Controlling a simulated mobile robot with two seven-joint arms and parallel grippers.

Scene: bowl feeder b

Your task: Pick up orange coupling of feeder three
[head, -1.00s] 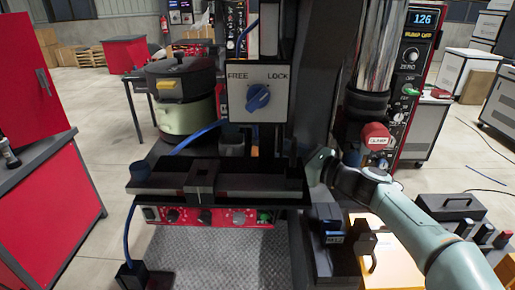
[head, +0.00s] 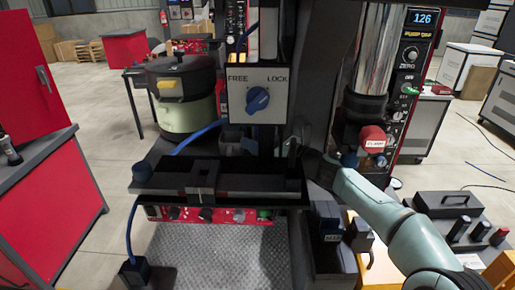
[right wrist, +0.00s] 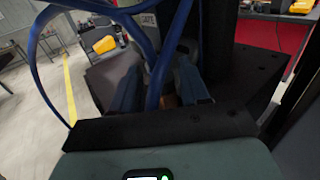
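My right gripper shows best in the right wrist view (right wrist: 160,70), with its two blue-grey fingers apart on either side of a blue hose (right wrist: 158,50). A small orange-brown patch (right wrist: 172,101) shows low between the fingers. I cannot tell whether it is the orange coupling or whether a finger touches it. In the head view my right arm reaches in from the lower right to the machine, behind the right end of the black tray (head: 165,180). Its fingers are hard to make out there. No orange coupling can be clearly made out in the head view. My left gripper is out of view.
A FREE/LOCK panel with a blue knob (head: 257,98) stands above the tray. A red clamp knob (head: 372,139) is close to my right forearm. A pot with a yellow block (head: 168,88) is at the left. A red cabinet (head: 45,200) stands far left, with open floor between.

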